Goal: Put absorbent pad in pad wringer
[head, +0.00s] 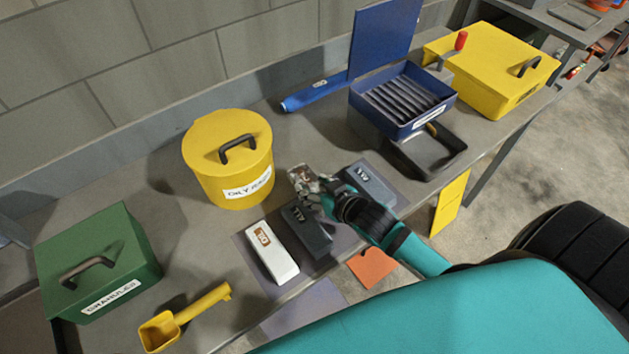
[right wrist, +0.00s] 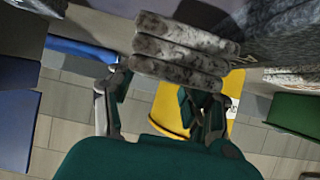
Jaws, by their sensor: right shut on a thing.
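The absorbent pad (head: 303,180) is a grey speckled folded stack in the grasp of my right gripper (head: 322,190), above the bench. In the right wrist view the pad (right wrist: 180,52) shows several layers, and the fingers of my right gripper (right wrist: 165,85) reach to either side of it. The fingertips' contact is partly hidden. What looks like the pad wringer (head: 400,100) is a blue box with dark ribs inside, a raised blue lid (head: 385,38) and a red-handled crank (head: 460,41). It stands up and right of the gripper, apart from the pad. My left gripper is not in view.
A yellow pail (head: 225,160) stands left of the gripper. A white block (head: 271,252) and two dark blocks, one dark block (head: 308,232) among them, lie near the front edge. A green box (head: 98,262), yellow scoop (head: 185,318) and yellow case (head: 490,65) flank them.

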